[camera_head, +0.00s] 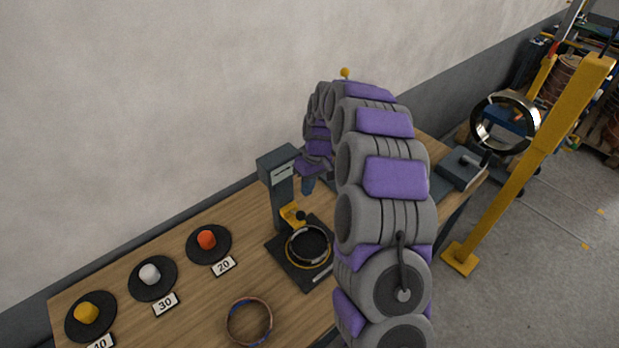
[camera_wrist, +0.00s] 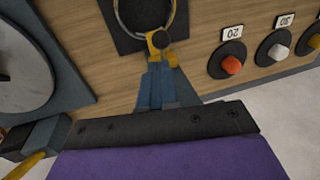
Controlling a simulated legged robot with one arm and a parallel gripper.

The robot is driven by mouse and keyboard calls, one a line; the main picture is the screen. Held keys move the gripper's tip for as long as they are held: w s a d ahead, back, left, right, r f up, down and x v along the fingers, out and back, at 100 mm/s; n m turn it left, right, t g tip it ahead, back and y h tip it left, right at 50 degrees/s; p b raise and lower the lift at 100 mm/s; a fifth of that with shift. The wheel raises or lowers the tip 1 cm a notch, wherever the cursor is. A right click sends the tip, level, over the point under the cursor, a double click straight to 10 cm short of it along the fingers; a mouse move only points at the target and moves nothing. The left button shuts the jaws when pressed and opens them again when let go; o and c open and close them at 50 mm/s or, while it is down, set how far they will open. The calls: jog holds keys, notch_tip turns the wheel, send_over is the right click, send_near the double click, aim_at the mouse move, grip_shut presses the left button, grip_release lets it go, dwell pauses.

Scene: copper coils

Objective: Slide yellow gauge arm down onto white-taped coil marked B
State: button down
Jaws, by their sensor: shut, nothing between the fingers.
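The gauge is a dark grey column (camera_head: 281,192) with a small display, standing on a black base plate (camera_head: 279,255). Its yellow arm (camera_head: 291,212) sticks out above a coil (camera_head: 291,255) lying on the plate. The yellow arm (camera_wrist: 172,57) and its dark round knob show in the wrist view, beside the coil's ring (camera_wrist: 120,17). The coil has a pale stretch on its rim; no letter is readable. My gripper (camera_head: 307,187) is shut and empty above the yellow arm in the head view. In the wrist view its blue fingers (camera_wrist: 157,70) appear right by the knob; contact is unclear.
A loose coil with blue tape (camera_head: 233,328) lies near the table's front edge. Black discs with orange (camera_head: 207,239), white (camera_head: 150,274) and yellow (camera_head: 86,313) knobs stand to the left. A yellow post (camera_head: 520,170) rises beyond the table. My arm hides the table's middle.

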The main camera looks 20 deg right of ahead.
aim_at(302, 212)
jog(key=x, duration=0.7)
jog(key=shift+s+f, duration=0.1)
jog(key=shift+f, duration=0.25)
